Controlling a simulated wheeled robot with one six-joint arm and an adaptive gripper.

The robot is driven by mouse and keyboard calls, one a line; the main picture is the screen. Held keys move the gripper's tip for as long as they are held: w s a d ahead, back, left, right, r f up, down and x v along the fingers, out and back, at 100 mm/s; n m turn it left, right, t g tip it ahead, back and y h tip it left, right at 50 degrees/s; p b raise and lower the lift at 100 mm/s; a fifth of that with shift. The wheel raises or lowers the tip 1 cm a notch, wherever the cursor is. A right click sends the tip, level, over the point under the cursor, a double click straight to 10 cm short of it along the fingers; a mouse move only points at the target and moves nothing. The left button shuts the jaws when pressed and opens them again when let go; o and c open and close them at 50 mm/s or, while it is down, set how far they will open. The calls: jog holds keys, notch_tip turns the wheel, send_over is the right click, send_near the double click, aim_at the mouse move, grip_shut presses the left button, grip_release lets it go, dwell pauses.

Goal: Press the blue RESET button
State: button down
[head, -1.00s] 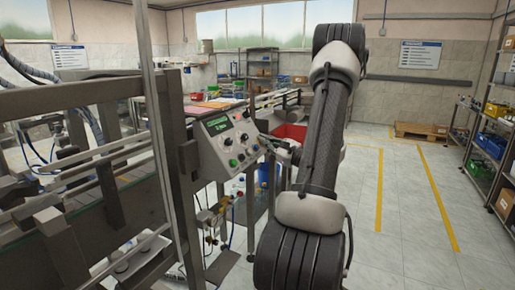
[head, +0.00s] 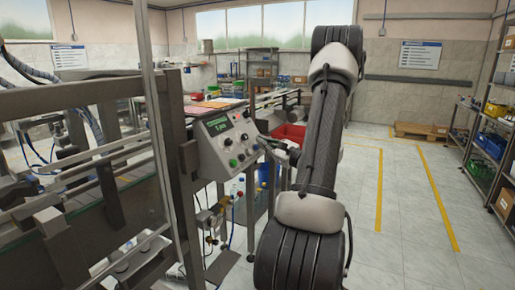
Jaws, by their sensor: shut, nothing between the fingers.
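The grey control panel (head: 211,160) stands at the centre left, with a small lit green screen (head: 217,126) and several knobs and buttons. A green button (head: 233,163) shows on its lower part. I cannot pick out the blue RESET button for certain; the controls are small, and the gripper is close to the panel's right edge. My gripper (head: 264,141) is shut and empty, its fingers pointing left at the right side of the panel. I cannot tell whether the fingertips touch it.
A metal machine frame with posts (head: 160,150) fills the left side. Red (head: 291,133) and blue bins stand behind my arm. Shelves with bins (head: 490,145) line the right wall. The floor with yellow lines (head: 420,185) is clear on the right.

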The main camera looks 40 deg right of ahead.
jog(key=shift+w+a+f, duration=0.15)
jog(key=shift+w+f, duration=0.05)
jog(key=shift+w, duration=0.1)
dwell(0.6)
dwell(0.3)
jog(key=shift+s+d+r, duration=0.25)
jog(key=shift+s+r, duration=0.2)
jog(key=shift+s, duration=0.15)
jog(key=s+r, duration=0.1)
jog(key=s+d+r, duration=0.1)
jog(key=s+r, duration=0.1)
jog(key=shift+s+d, duration=0.3)
jog(key=shift+s, duration=0.1)
dwell(0.7)
